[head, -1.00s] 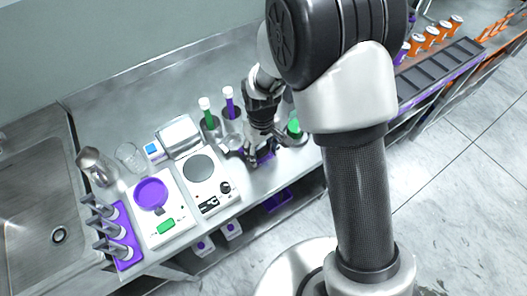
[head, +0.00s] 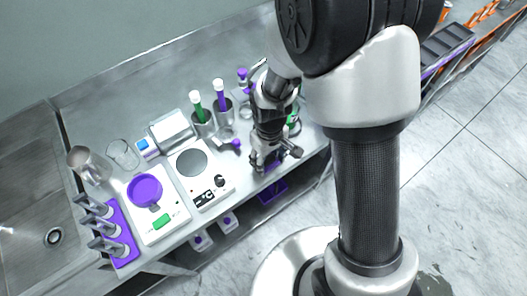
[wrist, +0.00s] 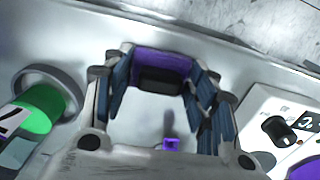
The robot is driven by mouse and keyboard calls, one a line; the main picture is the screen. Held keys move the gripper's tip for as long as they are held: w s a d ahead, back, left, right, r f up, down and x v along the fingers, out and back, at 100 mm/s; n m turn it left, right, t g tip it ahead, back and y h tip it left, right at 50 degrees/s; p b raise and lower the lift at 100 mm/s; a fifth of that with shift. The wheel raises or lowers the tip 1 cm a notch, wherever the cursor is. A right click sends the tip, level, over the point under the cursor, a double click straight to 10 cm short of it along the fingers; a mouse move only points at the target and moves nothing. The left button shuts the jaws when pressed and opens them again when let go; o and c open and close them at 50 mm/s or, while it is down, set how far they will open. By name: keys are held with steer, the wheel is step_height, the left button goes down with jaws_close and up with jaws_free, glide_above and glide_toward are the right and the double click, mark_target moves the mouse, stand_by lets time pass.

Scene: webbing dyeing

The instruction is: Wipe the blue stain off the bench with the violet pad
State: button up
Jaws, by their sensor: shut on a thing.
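My gripper (head: 275,158) is low over the front part of the steel bench (head: 107,103), right of the white hotplate. In the wrist view, my gripper (wrist: 160,88) is shut on the violet pad (wrist: 160,60), whose dark grip sits between the fingers. The pad shows only as a small violet patch under the fingers in the head view. I cannot tell whether it touches the bench. I see no blue stain in either view; the arm and gripper hide part of the bench.
A hotplate (head: 222,192) and a scale (head: 170,234) stand left of my gripper. A round dish with a green-labelled bottle (wrist: 40,108) is close by. The bench edge is just in front.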

steer(key=shift+s+d+f, duration=0.1)
steer(key=shift+s+d, duration=0.2)
steer(key=shift+s, duration=0.3)
steer(key=shift+w+a+r+p, duration=0.1)
steer(key=shift+w+r+p, duration=0.05)
steer(key=shift+r+p, duration=1.25)
steer(key=shift+w+r+p, duration=0.1)
steer(key=shift+r+p, duration=0.9)
steer(key=shift+r, duration=0.7)
steer(key=shift+r, duration=0.1)
steer(key=shift+r+p, duration=1.3)
steer(key=shift+r, duration=0.2)
